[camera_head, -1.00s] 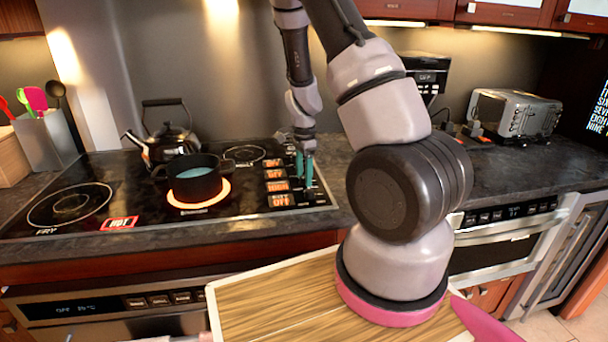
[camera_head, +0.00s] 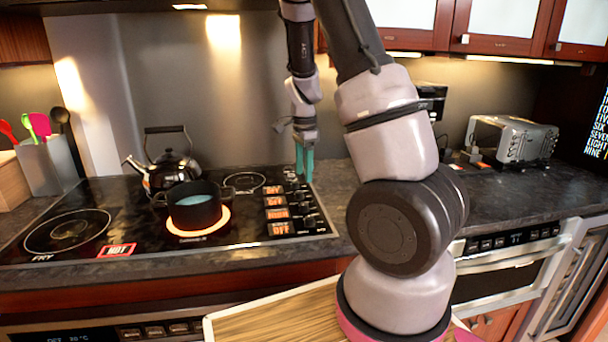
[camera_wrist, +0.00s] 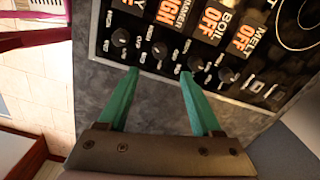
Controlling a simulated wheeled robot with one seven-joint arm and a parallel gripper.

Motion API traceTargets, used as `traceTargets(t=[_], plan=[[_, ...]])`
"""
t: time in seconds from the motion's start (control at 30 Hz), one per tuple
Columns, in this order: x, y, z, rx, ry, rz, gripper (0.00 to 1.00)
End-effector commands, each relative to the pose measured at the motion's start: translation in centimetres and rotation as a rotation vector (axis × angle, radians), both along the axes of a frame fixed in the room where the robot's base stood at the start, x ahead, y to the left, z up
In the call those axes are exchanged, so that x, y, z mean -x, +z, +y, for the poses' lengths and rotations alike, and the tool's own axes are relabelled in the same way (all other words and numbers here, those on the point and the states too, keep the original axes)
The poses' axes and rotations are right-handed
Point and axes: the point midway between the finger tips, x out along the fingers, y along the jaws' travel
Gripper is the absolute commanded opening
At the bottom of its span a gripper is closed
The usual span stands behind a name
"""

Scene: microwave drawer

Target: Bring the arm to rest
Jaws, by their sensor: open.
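My gripper (camera_head: 304,160) has teal fingers and hangs pointing down above the right side of the stove, near its control knobs. In the wrist view my gripper (camera_wrist: 160,75) has its two fingers spread apart with nothing between them. The black knobs (camera_wrist: 158,50) and orange labels of the stove panel (camera_head: 278,214) lie beyond the fingertips. The gripper looks clear of the knobs, though the exact gap is hard to judge.
A black pot (camera_head: 194,208) stands on a glowing orange burner, with a kettle (camera_head: 170,170) behind it. A utensil holder (camera_head: 46,165) is at the left. A toaster (camera_head: 513,139) stands on the right counter. A wooden board (camera_head: 275,318) is in front.

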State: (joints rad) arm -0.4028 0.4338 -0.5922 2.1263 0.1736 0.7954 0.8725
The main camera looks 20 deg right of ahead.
Motion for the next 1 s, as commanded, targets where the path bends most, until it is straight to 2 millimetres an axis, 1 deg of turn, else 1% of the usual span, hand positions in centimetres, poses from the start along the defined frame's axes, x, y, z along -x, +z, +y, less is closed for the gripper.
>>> traceTargets(t=[0.3,0.37,0.43,0.47,0.57,0.67,0.7,0.77,0.8,0.87,0.9,0.97,1.0], plan=[[0.0,0.0,0.0,-0.001,0.002,-0.001,0.66],[0.1,0.4,0.1,-0.008,0.010,-0.008,0.66],[0.3,1.4,0.5,-0.027,0.036,-0.024,0.66],[0.5,2.1,0.7,-0.040,0.054,-0.035,0.66],[1.5,5.1,1.7,-0.086,0.140,-0.090,0.66],[3.1,8.8,2.9,-0.129,0.257,-0.164,0.66],[3.8,10.3,3.3,-0.140,0.307,-0.195,0.66],[5.0,12.4,3.9,-0.149,0.382,-0.244,0.66],[5.9,13.8,4.2,-0.151,0.432,-0.278,0.66],[7.3,15.8,4.7,-0.146,0.510,-0.327,0.66],[8.3,17.0,5.0,-0.139,0.560,-0.360,0.66],[9.8,18.8,5.5,-0.120,0.638,-0.409,0.66],[10.9,19.9,5.7,-0.103,0.689,-0.441,0.66]])
